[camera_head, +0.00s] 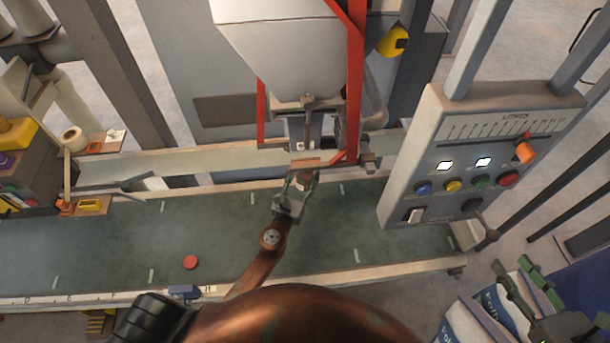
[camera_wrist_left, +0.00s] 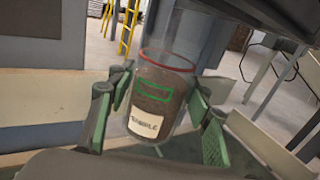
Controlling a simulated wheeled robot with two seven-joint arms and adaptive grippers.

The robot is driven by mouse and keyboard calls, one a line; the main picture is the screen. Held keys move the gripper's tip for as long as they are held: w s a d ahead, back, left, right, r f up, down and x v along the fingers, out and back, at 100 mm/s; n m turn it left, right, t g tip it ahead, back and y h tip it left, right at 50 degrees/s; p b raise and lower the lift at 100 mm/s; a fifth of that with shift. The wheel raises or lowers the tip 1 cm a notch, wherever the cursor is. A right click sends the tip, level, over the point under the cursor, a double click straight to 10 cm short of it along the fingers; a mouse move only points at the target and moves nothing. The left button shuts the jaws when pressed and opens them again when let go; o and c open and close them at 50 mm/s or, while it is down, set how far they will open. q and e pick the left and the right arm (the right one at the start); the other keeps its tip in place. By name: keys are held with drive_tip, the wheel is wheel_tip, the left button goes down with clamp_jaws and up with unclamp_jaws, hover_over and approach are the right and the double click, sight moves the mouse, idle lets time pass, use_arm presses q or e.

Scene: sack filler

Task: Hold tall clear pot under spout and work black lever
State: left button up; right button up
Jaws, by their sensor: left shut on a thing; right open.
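The tall clear pot (camera_wrist_left: 160,95) has a red rim, a green outlined band and a pale label. Brown grainy material fills it to a little above the green band, with clear wall above. My left gripper (camera_wrist_left: 158,118) is shut around its sides. In the head view my left gripper (camera_head: 291,198) is below the metal spout (camera_head: 305,130); the pot is mostly hidden there. My right gripper (camera_head: 528,285) is open and empty at the lower right, apart from the lever.
A pale hopper (camera_head: 290,55) with red frame bars stands above the green conveyor (camera_head: 130,240). A red disc (camera_head: 190,262) lies on the belt. Blue and white sacks (camera_head: 480,318) lie near my right gripper. A yellow and dark machine (camera_head: 20,150) is at the left.

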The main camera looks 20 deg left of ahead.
use_arm(q)
drive_tip(key=shift+s+a, duration=0.2)
drive_tip(key=shift+s, duration=1.55)
drive_tip(key=shift+s+a+b, duration=0.15)
drive_tip(key=shift+s+b, duration=0.15)
drive_tip(key=shift+s, duration=0.9)
drive_tip(key=shift+s+a+b, duration=0.1)
drive_tip(key=shift+s+b, duration=0.2)
drive_tip(key=shift+s, duration=0.85)
drive_tip(key=b, duration=0.2)
approach(300, 183)
drive_tip(key=shift+s+a+r, duration=0.25)
drive_tip(key=shift+s+a, duration=0.2)
drive_tip(key=shift+s, duration=0.1)
